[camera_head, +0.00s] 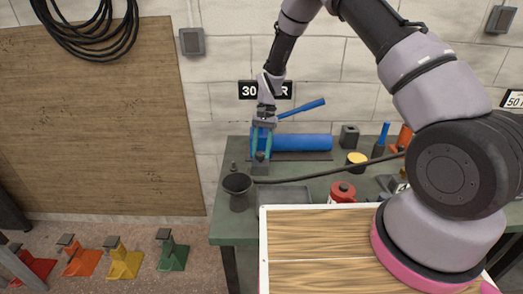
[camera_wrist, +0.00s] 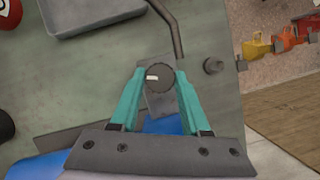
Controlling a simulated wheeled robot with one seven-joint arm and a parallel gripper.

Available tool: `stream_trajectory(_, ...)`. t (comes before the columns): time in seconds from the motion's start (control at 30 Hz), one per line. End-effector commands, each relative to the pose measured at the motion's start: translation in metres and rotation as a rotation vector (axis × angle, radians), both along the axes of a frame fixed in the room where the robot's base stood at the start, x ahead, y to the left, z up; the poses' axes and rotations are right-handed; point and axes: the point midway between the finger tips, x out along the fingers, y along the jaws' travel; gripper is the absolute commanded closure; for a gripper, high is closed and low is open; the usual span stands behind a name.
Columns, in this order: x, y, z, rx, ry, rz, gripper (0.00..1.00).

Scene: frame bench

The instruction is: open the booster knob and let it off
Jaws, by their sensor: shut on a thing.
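The booster knob (camera_wrist: 158,78) is a dark round knob with ridged edges and a small pale mark on its left side in the wrist view. My gripper (camera_wrist: 161,80) has teal fingers, one on each side of the knob, and is shut on it. In the head view my gripper (camera_head: 260,155) points down at the back left of the bench, with the knob mostly hidden between the fingertips. A grey block or plate (camera_head: 260,170) shows just below the fingers.
A blue cylinder (camera_head: 300,142) lies behind my gripper. A dark cup (camera_head: 238,190) stands at the bench's left corner, with a dark rod or hose (camera_head: 330,174) running right. A grey tray (camera_head: 285,195), a red canister (camera_head: 342,191) and a yellow-topped can (camera_head: 356,160) stand nearby.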

Motion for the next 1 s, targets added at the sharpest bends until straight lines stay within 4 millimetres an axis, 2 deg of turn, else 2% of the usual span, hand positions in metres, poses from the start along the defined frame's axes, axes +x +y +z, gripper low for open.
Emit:
stream_trajectory(0.27,0.0011,0.0006,0.0004,0.001,-0.002,0.087,1.00)
stream_trajectory(0.77,0.0008,0.0006,0.0005,0.000,-0.001,0.103,1.00)
stream_trajectory(0.8,0.0008,0.0007,0.0005,0.000,-0.001,0.103,0.42)
stream_trajectory(0.83,0.0007,0.0006,0.0004,0.000,-0.001,0.103,0.31)
stream_trajectory(0.87,0.0007,0.0006,0.0004,0.000,-0.001,0.103,0.24)
stream_trajectory(1.0,0.0005,0.0007,0.0003,0.000,-0.001,0.103,0.24)
